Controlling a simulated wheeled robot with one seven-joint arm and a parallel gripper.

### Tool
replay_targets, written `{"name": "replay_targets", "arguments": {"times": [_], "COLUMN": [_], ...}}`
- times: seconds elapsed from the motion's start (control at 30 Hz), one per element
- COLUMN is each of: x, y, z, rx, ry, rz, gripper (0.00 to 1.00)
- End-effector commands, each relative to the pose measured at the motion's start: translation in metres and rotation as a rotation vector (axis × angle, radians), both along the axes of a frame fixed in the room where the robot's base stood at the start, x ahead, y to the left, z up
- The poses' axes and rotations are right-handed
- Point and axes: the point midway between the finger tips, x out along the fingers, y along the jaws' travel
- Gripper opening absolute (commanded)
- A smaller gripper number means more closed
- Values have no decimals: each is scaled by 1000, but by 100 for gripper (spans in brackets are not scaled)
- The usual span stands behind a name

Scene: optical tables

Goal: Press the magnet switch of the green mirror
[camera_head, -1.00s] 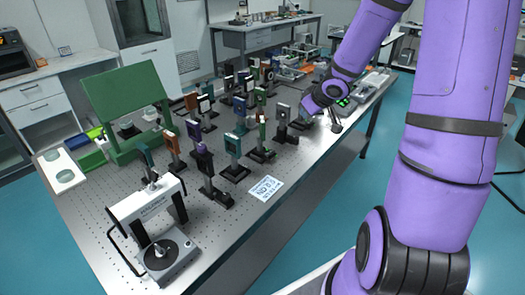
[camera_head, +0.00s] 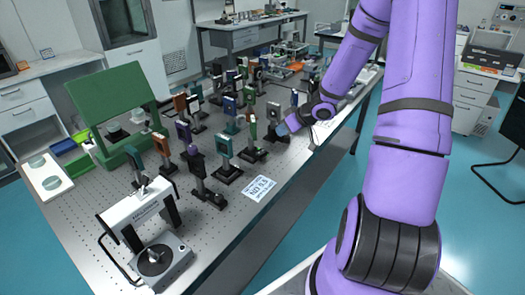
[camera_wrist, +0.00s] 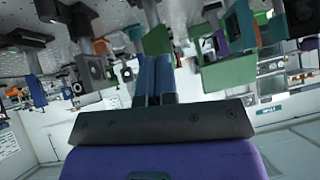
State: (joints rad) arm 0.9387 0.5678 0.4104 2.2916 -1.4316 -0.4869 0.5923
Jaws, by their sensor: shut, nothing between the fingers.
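A slim green mirror (camera_head: 253,127) stands upright on a post with a black base (camera_head: 252,154) in the middle row near the table's front edge. My gripper (camera_head: 283,129) is just right of it, low over the table, with an apparent gap between them. In the wrist view the scene is upside down. I cannot tell which plate is the green mirror there. Its magnet switch is too small to make out.
A grey-faced mount (camera_head: 294,99) stands behind my gripper. A printed sheet (camera_head: 258,188) lies at the front edge, with bare tabletop beside it.

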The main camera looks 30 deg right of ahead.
Motion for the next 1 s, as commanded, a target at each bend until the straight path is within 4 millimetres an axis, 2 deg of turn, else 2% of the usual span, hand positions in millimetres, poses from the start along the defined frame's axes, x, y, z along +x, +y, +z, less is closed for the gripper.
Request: {"name": "replay_targets", "arguments": {"times": [0.27, 0.67, 0.8, 1.0], "x": [16, 62, 62, 61], "y": [9, 35, 37, 39], "z": [-18, -70, -90, -106], "rx": [2, 1, 2, 0], "ry": [1, 2, 4, 1], "rz": [2, 2, 0, 2], "gripper": [0, 0, 0, 0]}}
